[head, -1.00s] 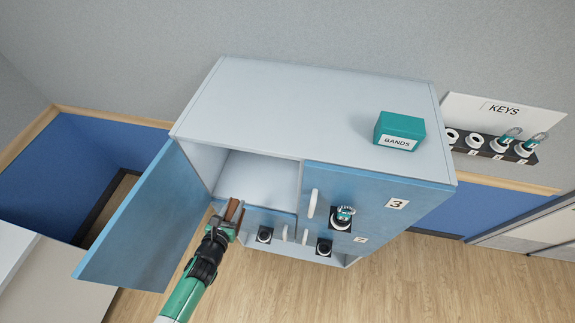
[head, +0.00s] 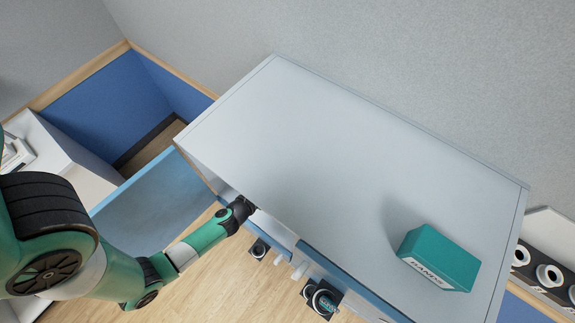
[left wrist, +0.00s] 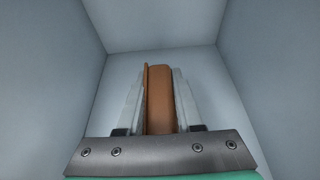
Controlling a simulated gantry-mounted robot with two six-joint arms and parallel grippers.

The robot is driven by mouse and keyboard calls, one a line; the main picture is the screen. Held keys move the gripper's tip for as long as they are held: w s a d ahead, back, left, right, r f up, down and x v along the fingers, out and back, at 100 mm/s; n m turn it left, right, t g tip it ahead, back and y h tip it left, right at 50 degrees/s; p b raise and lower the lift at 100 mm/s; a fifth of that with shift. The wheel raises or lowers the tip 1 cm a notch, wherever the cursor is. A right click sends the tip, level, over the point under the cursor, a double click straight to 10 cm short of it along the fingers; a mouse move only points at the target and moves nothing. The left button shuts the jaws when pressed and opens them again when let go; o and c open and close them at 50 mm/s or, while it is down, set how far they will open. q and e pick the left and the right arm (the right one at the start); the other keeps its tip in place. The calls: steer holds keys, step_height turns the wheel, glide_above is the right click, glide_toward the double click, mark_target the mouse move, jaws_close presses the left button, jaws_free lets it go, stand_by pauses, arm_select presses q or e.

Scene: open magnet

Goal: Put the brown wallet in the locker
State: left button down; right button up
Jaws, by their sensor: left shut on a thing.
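The brown wallet (left wrist: 159,98) is upright between the two fingers of my left gripper (left wrist: 159,100) in the left wrist view. The gripper is shut on it, inside a locker compartment with plain grey walls (left wrist: 255,75). In the head view my left arm reaches into the open upper-left compartment of the locker (head: 350,150). The locker's top hides the gripper's fingers and the wallet there. The blue locker door (head: 150,205) stands open to the left of the arm. My right gripper is not in view.
A teal BANDS box (head: 438,258) sits on top of the locker. Closed locker doors with knobs (head: 322,300) are right of the arm. The compartment around the wallet looks empty.

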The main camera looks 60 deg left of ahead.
arm_select(q)
steer(key=shift+s+f, duration=0.1)
steer(key=shift+f, duration=0.25)
step_height(320, 180, down, 3)
steer(key=shift+d+b, duration=0.1)
steer(key=shift+b, duration=1)
step_height(320, 180, down, 5)
steer(key=b, duration=0.4)
steer(key=shift+r+b, duration=0.15)
steer(key=shift+b, duration=0.15)
steer(key=shift+r, duration=0.25)
steer(key=shift+f, duration=0.2)
steer(key=c, duration=0.6)
jaws_free()
steer(key=shift+o, duration=0.2)
